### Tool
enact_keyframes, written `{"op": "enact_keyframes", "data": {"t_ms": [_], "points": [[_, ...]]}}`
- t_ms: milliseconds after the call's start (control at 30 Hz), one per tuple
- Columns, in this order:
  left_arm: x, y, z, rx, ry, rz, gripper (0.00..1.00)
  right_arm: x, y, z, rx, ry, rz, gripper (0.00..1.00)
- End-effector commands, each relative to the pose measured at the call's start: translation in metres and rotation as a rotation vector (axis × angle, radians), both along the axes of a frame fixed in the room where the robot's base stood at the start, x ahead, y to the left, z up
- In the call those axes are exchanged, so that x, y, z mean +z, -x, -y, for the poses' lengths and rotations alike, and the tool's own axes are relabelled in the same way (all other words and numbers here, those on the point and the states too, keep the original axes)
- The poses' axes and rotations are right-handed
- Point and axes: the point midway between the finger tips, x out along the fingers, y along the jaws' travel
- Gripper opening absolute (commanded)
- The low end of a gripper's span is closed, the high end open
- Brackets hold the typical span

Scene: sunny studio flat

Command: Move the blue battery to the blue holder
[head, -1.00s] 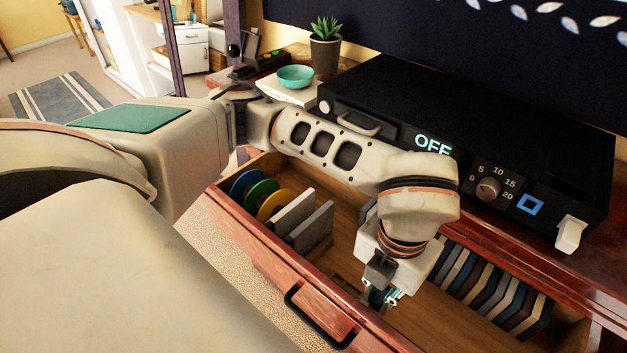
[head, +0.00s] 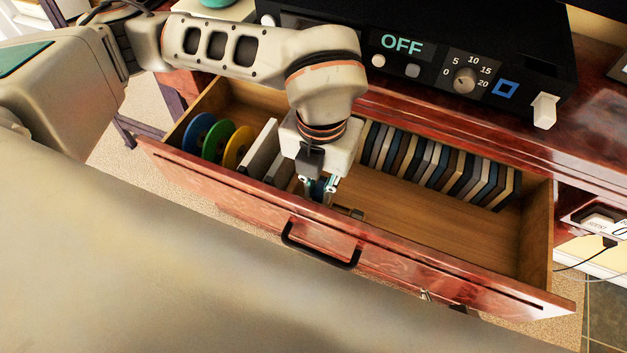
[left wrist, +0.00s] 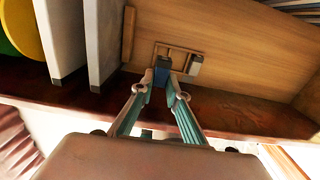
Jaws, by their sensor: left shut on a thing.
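My left gripper (head: 318,188) is inside the open drawer, near its front wall. In the left wrist view its fingers (left wrist: 163,88) are closed on a small dark blue block (left wrist: 162,66), which looks like the blue battery. The block is at a small wooden frame (left wrist: 178,50) on the drawer floor; I cannot tell whether it is seated in it or lifted. A grey block (left wrist: 195,66) sits at the frame's right side. A blue square outline (head: 505,87) shows on the black device's front; I cannot tell if it is the blue holder. My right gripper is not in view.
The drawer (head: 420,215) holds blue, green and yellow discs (head: 218,140), upright pale panels (head: 260,148) left of my gripper and a row of dark and light slabs (head: 440,165). The black device (head: 420,50) stands above.

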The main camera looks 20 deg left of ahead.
Motion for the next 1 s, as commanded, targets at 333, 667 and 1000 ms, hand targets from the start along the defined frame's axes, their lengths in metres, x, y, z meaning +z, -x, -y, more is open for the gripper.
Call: {"op": "enact_keyframes", "data": {"t_ms": [333,667,1000], "points": [[0.000,0.000,0.000,0.000,-0.001,0.001,0.00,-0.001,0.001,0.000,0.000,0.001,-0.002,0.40],[-0.012,0.000,0.000,0.000,0.001,-0.001,0.00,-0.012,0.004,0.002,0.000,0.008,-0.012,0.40],[-0.031,0.000,0.000,0.000,0.000,-0.002,0.00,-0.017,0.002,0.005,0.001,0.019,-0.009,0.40]]}}
